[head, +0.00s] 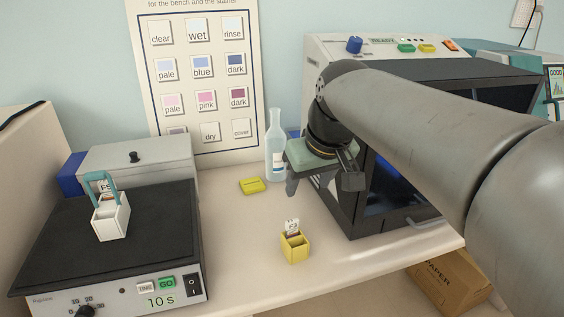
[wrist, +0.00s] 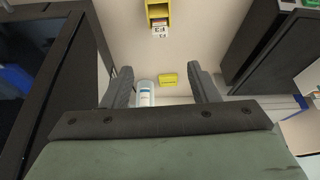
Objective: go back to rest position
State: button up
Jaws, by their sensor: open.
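My gripper (head: 320,184) is open and empty, its fingers pointing down above the bench in front of the dark-fronted machine (head: 400,150). In the wrist view my gripper (wrist: 159,70) shows its two fingers well apart with nothing between them. A small yellow box (head: 295,249) with a labelled slide (head: 292,227) standing in it is on the bench, below and apart from the gripper; the box (wrist: 158,11) also shows at the top of the wrist view. A white holder (head: 110,222) with a teal handle stands on the black plate at left.
A clear bottle (head: 275,150) and a flat yellow block (head: 252,185) stand close to the left of my gripper. The black-topped device (head: 60,240) fills the left of the bench. A cardboard box (head: 450,282) is below the bench at right.

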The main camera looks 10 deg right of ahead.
jog(key=s+a+f+m+g+p, duration=0.1)
jog(key=s+f+g, duration=0.3)
jog(key=s+f, duration=0.9)
notch_tip(320, 180, down, 4)
jog(key=shift+s+a+f+h+p, duration=0.1)
jog(key=shift+s+a+h+p, duration=0.25)
jog(key=shift+a, duration=0.3)
